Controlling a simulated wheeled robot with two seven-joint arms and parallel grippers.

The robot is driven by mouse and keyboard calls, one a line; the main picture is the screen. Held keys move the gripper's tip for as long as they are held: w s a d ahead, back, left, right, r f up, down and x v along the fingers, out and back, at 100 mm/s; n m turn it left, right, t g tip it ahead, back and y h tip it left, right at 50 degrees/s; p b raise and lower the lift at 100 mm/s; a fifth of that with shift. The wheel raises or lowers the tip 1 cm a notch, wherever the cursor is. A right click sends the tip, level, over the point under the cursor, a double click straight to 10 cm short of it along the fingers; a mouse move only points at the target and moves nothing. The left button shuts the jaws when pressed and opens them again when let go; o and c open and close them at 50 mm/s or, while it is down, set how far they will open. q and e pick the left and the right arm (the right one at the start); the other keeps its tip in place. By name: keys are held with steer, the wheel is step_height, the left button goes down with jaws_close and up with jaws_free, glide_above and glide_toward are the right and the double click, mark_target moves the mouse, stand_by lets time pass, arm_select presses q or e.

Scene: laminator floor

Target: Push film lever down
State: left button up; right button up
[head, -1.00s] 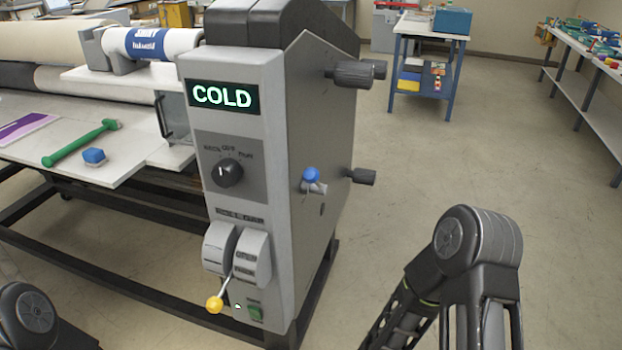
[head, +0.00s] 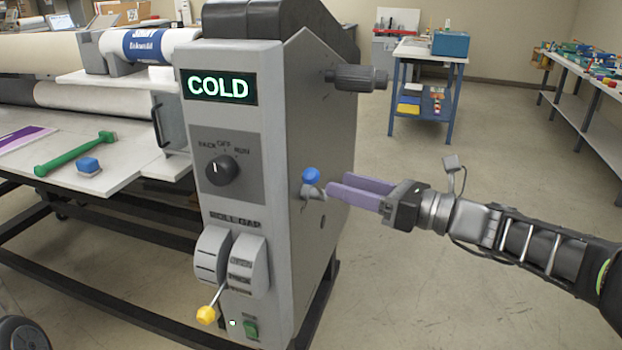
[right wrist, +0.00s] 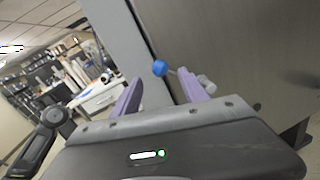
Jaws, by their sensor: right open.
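A short lever with a blue knob (head: 311,175) sticks out of the right side of the grey laminator (head: 305,120); its knob stands at the upper end. My right gripper (head: 337,185) is open, with its purple fingers pointing left at this lever, just right of it. In the right wrist view the blue knob (right wrist: 160,68) shows between the two fingers, beyond the gripper body; I cannot tell whether a finger touches the lever. A second lever with a yellow knob (head: 207,315) is on the front, at the roll gap dial, pointing down. My left gripper is not in view.
The front panel has a lit COLD display (head: 222,87), a black selector knob (head: 221,170) and a green switch (head: 251,328). A dark roller handle (head: 357,78) juts out above the blue-knob lever. A green hammer-like tool (head: 75,153) lies on the left table.

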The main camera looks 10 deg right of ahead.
mark_target(318, 180)
steer(key=shift+x, duration=3.95)
steer(key=shift+f, duration=0.15)
steer(key=shift+c, duration=0.3)
steer(key=c, duration=1)
jaws_close()
steer(key=shift+s+a+f, duration=0.1)
